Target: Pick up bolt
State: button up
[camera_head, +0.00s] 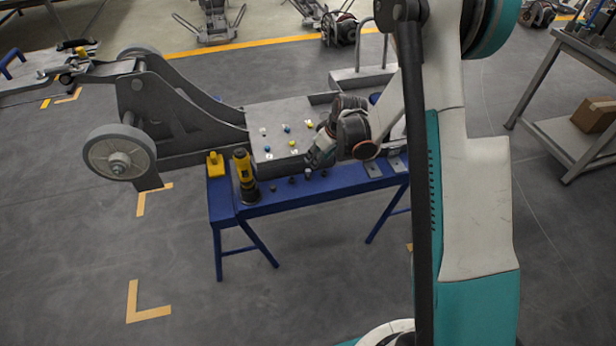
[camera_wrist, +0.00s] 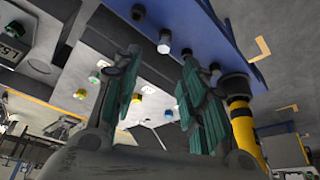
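Several small dark bolts stand in a row on the front strip of the blue table; one bolt (camera_head: 291,180) is near the middle of that row. In the wrist view, a grey bolt (camera_wrist: 163,42) appears between my fingertips, with other bolts on both sides of it. I cannot tell how far it is from the fingers. My gripper (camera_head: 316,158) is above the right part of the row. In the wrist view my gripper (camera_wrist: 160,55) has its green-padded fingers apart, with nothing held between them.
The blue table (camera_head: 320,188) carries a grey chassis (camera_head: 268,115) with several coloured bolts on its plate. A black-and-yellow tool (camera_head: 245,177) stands at the table's left front, beside a yellow block (camera_head: 215,165). A cart with a cardboard box (camera_head: 594,115) is at right. Floor in front is clear.

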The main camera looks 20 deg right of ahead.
jog(key=b, duration=0.1)
send_over(308, 171)
jog(key=s+d, duration=0.2)
jog(key=f, duration=0.4)
jog(key=shift+w+a+f, duration=0.15)
jog(key=shift+w+f, duration=0.1)
jog(key=shift+f, duration=0.1)
jog(key=b+x, duration=0.2)
jog(key=x, duration=0.1)
jog(key=b+x, duration=0.1)
jog(key=x, duration=0.1)
jog(key=shift+a+f, duration=0.1)
jog(key=shift+a, duration=0.2)
jog(key=shift+s, duration=0.1)
grip_shut()
